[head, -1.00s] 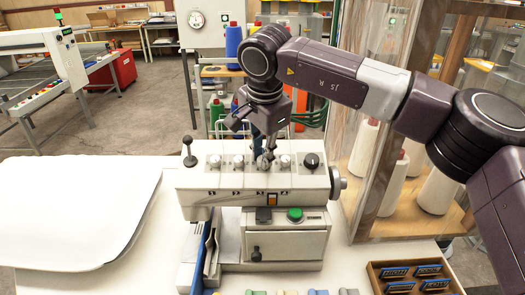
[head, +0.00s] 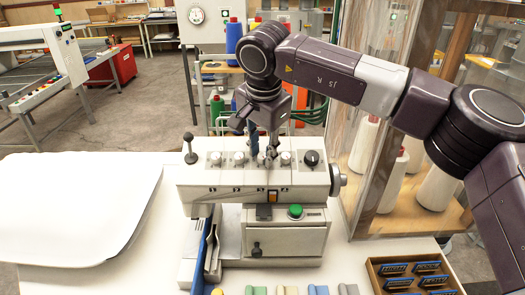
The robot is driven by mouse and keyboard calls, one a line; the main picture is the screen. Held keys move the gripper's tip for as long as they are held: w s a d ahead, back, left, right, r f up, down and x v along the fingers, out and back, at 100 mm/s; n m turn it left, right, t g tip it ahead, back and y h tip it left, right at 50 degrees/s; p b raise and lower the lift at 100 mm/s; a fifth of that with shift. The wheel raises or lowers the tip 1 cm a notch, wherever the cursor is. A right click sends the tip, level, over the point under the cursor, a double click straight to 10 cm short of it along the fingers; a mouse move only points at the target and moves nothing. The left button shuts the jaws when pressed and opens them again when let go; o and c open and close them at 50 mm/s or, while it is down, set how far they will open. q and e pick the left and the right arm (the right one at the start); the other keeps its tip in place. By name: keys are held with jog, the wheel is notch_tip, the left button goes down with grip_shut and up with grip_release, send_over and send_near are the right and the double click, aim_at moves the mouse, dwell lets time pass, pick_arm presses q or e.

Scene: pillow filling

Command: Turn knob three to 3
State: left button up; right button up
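A white control box (head: 250,186) stands on the table with a row of pale round knobs on its sloped top and one black knob (head: 311,158) at the right end. Knob three (head: 262,159), counted from the left, is partly hidden by my fingers. My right gripper (head: 263,153) points down over it, its two fingers apart, one on each side of the knob. Whether they touch it is too small to tell. The scale marks and the knob's setting are not readable. My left gripper is not in view.
A lever with a dark ball (head: 189,146) stands at the box's left end. A green button (head: 295,211) is on its front. A white pillow (head: 75,207) lies on the left. A wooden tray (head: 385,286) and a glass-sided cabinet (head: 385,225) are on the right.

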jog(key=shift+o, duration=0.4)
jog(key=v, duration=1.2)
